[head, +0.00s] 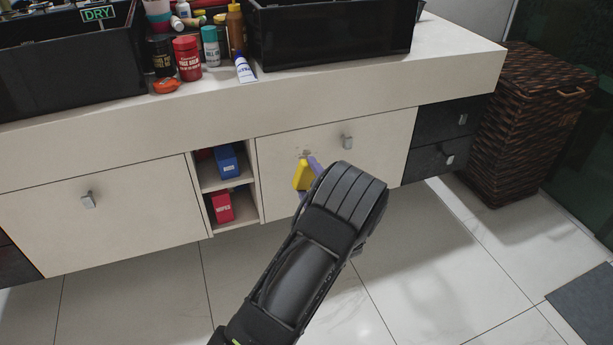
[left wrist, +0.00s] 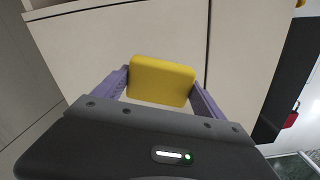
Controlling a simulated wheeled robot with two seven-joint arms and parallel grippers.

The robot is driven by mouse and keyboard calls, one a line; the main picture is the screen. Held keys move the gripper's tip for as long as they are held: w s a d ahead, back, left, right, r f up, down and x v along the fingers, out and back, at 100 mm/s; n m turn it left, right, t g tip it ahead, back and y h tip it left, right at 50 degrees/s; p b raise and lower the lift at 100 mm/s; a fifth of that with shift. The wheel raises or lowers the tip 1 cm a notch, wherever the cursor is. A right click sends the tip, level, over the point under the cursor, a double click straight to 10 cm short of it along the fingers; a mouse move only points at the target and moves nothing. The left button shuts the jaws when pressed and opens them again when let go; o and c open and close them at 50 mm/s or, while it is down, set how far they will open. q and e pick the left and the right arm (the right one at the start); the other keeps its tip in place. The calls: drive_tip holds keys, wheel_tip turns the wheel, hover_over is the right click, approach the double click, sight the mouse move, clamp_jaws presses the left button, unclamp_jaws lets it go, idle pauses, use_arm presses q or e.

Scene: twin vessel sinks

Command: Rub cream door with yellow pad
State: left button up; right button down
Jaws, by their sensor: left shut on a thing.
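The cream door (head: 381,146) is the right-hand front panel under the counter, with a grey handle (head: 347,142). A small greyish mark (head: 305,153) shows on it, just above the pad. My left gripper (head: 309,172) is shut on the yellow pad (head: 301,175), in front of the door's lower left part. In the left wrist view the yellow pad (left wrist: 161,81) sits between the two purple fingers, with a cream surface (left wrist: 150,32) beyond it. I cannot tell whether the pad touches the door. My right gripper is out of view.
Left of the door is an open shelf nook (head: 229,181) holding blue and red boxes. Black vessel sinks (head: 330,33) and several bottles stand on the counter (head: 455,55). Dark drawers (head: 436,157) and a wicker basket (head: 535,125) are to the right.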

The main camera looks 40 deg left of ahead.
sight(296, 157)
use_arm(q)
drive_tip(key=shift+v, duration=1.05)
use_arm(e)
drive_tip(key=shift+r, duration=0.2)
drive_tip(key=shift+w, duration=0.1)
use_arm(q)
drive_tip(key=shift+w+a, duration=0.15)
drive_tip(key=shift+a, duration=0.1)
drive_tip(key=b+x, duration=0.2)
drive_tip(key=x, duration=0.3)
drive_tip(key=shift+a+f, duration=0.1)
drive_tip(key=shift+a, duration=0.05)
drive_tip(key=shift+w+a, duration=0.4)
drive_tip(key=shift+a, duration=0.1)
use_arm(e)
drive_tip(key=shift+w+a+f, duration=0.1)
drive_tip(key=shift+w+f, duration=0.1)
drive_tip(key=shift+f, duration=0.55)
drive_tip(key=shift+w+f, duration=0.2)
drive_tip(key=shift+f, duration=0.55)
use_arm(q)
drive_tip(key=shift+b+x, duration=0.7)
drive_tip(key=shift+x, duration=0.35)
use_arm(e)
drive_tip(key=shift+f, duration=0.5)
